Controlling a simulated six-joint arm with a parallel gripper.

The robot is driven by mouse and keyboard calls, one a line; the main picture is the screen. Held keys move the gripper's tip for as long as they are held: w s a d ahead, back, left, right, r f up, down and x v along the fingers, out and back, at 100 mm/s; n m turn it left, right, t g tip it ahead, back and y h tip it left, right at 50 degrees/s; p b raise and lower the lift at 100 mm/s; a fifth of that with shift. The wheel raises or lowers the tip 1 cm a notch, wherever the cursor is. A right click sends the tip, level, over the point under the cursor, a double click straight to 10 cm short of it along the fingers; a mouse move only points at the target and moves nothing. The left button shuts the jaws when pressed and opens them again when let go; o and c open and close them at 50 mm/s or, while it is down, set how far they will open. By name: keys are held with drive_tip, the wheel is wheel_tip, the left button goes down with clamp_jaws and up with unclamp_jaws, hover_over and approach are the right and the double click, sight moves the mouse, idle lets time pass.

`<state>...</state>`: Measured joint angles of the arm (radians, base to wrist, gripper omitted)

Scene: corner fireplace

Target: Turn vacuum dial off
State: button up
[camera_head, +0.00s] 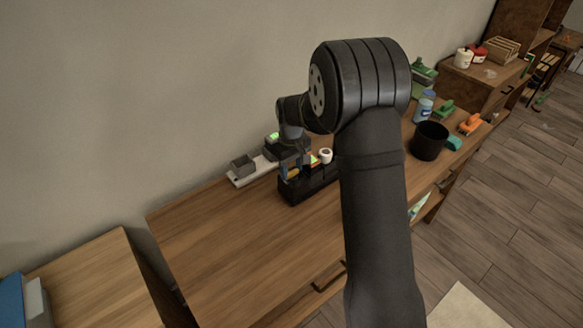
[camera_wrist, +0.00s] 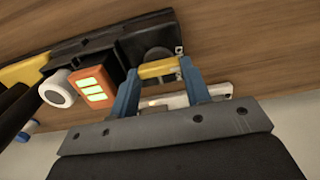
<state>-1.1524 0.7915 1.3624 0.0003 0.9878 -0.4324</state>
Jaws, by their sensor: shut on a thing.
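A black vacuum unit (camera_head: 305,187) stands on the wooden bench top against the wall. In the wrist view its black body (camera_wrist: 100,42) carries an orange block (camera_wrist: 92,87) with lit green bars and a white round part (camera_wrist: 57,90). A yellow bar (camera_wrist: 158,69) beside a grey round part looks like the dial. My gripper (camera_wrist: 160,82) has its two blue fingers on either side of this yellow bar, shut on it. In the head view my gripper (camera_head: 291,166) is over the unit, and the arm partly hides it. The dial's setting cannot be read.
A pale strip with a grey box (camera_head: 243,167) lies behind the unit, near the wall. A black pot (camera_head: 429,141), a blue bottle (camera_head: 424,106) and green and orange tools stand to the right. The front left of the bench (camera_head: 230,240) is clear.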

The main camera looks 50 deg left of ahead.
drive_tip(key=o, duration=1)
wheel_tip(320, 180, up, 18)
drive_tip(key=shift+f, duration=0.25)
wheel_tip(320, 180, down, 18)
drive_tip(key=shift+r, duration=0.25)
idle(0.5)
